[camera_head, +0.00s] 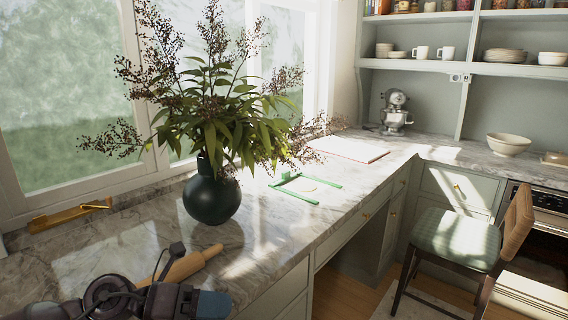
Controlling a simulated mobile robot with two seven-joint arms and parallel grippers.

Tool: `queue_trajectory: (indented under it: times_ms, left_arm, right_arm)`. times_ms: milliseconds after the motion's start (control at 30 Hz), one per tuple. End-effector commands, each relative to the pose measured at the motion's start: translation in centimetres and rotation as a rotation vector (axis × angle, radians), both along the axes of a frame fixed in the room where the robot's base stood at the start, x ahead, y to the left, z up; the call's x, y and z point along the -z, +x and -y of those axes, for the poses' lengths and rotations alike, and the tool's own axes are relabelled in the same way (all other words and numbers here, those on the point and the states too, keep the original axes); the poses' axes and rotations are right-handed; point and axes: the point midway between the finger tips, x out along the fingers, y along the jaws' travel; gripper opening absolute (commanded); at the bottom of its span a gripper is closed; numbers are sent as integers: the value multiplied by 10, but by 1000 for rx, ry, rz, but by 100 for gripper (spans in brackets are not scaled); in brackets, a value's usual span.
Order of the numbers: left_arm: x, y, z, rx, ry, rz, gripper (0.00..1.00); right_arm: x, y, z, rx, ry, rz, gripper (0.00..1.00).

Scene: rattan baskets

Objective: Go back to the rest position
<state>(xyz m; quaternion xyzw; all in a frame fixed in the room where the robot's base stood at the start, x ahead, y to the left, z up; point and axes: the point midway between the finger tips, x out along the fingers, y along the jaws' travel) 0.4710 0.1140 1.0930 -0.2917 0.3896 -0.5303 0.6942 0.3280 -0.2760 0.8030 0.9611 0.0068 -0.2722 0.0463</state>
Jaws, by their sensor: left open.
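My left gripper (208,304), dark with a blue-grey end, is at the bottom left of the head view, over the near end of the marble counter (140,245). It is open, and I see nothing held in it. A tan wooden rod (188,266), like a rolling pin, shows just behind the gripper; its near end is hidden by my arm. I cannot tell whether they touch. My right gripper is not in view.
A dark round vase (211,199) with tall branches stands beyond the gripper. A yellow tool (68,216) lies by the window. A green frame (305,187) and a pinkish board (348,149) lie farther along the counter. A chair (460,240) stands at the right.

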Motion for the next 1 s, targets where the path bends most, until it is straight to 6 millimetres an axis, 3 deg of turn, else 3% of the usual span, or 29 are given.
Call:
queue_trajectory:
  times_ms: [100, 233, 467, 567, 767, 1000]
  left_arm:
    - [-19, -2, 9, -133, -246, -72, 80]
    - [-36, 4, 2, -308, -493, -168, 80]
    - [-40, 16, -41, -674, -866, -386, 80]
    - [-28, 17, -67, -852, -998, -497, 80]
    - [17, 4, -119, -1229, -1200, -749, 80]
    - [93, -49, -163, -1697, -1317, -1106, 80]
  right_arm:
    - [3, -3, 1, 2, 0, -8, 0]
    - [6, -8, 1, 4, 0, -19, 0]
    - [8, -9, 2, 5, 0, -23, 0]
    - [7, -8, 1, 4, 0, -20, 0]
    - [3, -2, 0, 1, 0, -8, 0]
    - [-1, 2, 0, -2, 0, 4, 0]
